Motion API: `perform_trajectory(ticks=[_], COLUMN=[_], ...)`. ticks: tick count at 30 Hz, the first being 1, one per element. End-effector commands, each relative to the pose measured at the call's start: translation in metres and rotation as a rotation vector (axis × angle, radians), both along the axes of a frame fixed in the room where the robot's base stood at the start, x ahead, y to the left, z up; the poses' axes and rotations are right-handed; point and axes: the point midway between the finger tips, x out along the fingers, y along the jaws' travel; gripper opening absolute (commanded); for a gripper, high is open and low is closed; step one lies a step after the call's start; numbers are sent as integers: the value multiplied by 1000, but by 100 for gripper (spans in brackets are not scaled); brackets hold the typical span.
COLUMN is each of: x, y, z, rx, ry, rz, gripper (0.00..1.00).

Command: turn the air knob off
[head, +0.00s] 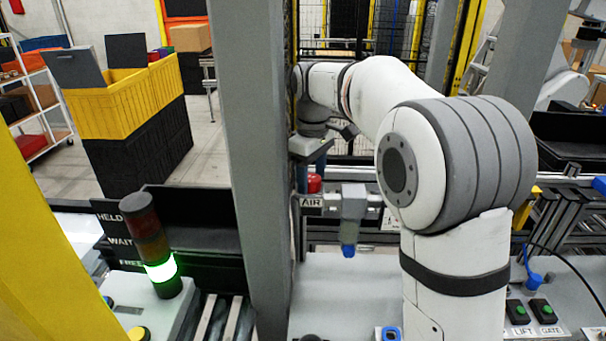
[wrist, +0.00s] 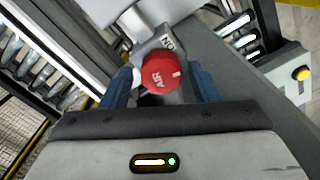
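The red air knob (wrist: 162,73) shows in the wrist view, round, with AIR lettering and a short white mark near its right side. A white label (wrist: 168,42), seemingly reading ON, lies just beyond it. My gripper (wrist: 161,77) has its two blue fingers on either side of the knob, with a visible gap on each side. In the head view the red knob (head: 314,183) shows below my gripper (head: 312,168), above a white AIR sign (head: 311,202). The knob's base is mostly hidden there.
A grey post (head: 252,130) stands left of my gripper. A stack light (head: 157,250) glows green beside HELD, WAIT and FREE signs. A grey fixture with a blue tip (head: 349,225) is right of the AIR sign. A yellow button (wrist: 301,74) is at the wrist view's right.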

Motion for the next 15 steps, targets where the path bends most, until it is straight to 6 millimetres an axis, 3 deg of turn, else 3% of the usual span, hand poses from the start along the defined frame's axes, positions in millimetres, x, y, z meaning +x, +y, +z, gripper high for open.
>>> perform_trajectory(ticks=[9, 15], x=[0, 1], y=[0, 0], z=[3, 30], rx=[0, 1], ry=[-1, -4], rz=[0, 0], gripper=[59, 59])
